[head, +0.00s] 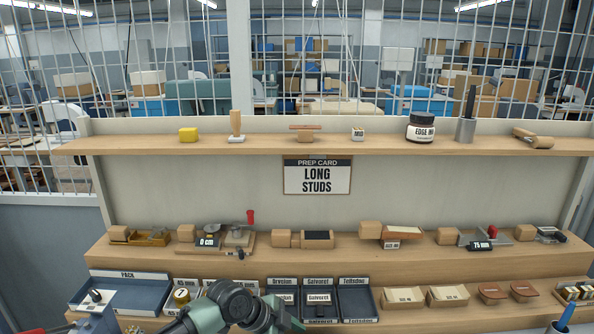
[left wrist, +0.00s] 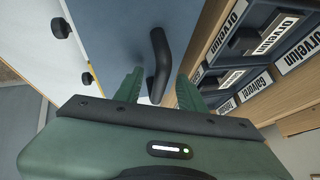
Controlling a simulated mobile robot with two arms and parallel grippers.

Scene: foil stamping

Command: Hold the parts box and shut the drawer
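My left gripper (left wrist: 160,76) shows in the left wrist view with its two green fingers apart. A dark curved handle (left wrist: 159,50) on a blue-grey face lies between the fingers, with gaps visible; I cannot tell whether they touch it. To its right are dark blue drawer-like fronts (left wrist: 262,14) with black pulls and labels reading Orvelun and Galvorel. In the head view, a dark blue compartmented box (head: 354,303) with similar labels stands on the lower bench, partly behind my left arm. How far any drawer is out is unclear. My right gripper is not in view.
A blue-grey tray labelled PACK (head: 150,295) stands left of my arm. The wooden ledge (head: 340,250) above carries blocks, gauges and small tools. A higher shelf (head: 370,143) holds an ink jar (head: 421,127) and a stamp (head: 237,124). A card (head: 317,178) reads LONG STUDS.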

